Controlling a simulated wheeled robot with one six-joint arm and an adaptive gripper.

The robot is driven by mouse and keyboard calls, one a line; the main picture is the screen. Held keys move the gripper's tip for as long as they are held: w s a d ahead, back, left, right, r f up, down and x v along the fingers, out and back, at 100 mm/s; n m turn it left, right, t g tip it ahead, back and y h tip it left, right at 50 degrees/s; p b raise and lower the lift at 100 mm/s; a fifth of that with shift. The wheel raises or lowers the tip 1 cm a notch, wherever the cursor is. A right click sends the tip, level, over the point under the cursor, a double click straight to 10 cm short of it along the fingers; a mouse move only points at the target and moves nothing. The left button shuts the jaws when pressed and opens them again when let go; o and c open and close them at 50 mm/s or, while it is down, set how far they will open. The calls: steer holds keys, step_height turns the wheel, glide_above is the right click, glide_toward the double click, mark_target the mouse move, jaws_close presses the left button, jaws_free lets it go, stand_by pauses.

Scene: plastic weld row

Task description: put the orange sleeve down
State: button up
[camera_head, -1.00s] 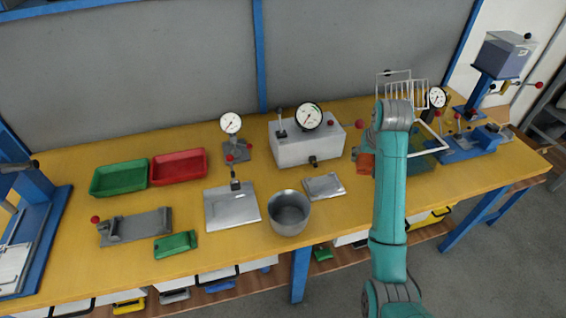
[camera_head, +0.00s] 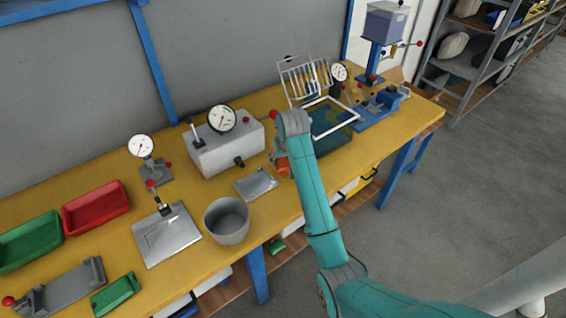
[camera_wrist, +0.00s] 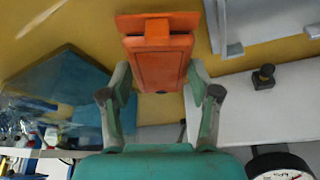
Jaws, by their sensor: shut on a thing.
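The orange sleeve (camera_wrist: 157,62) is held between the two fingers of my gripper (camera_wrist: 160,88) in the wrist view. Its wide flat flange points away from the palm. In the head view the orange sleeve (camera_head: 283,165) shows only as a small patch beside my wrist, above the yellow bench. My gripper (camera_head: 281,158) is mostly hidden there behind my arm. I cannot tell from the views how high the sleeve is above the bench top.
A grey metal plate (camera_head: 256,184) and a metal pot (camera_head: 227,221) lie to the left. A grey gauge box (camera_head: 226,147) stands behind them. A blue-green tray with a white frame (camera_head: 330,121) is to the right. Some yellow bench (camera_head: 288,207) is bare in front.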

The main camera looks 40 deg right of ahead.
steer(key=shift+f, duration=1)
steer(key=shift+f, duration=0.15)
steer(key=o, duration=1.2)
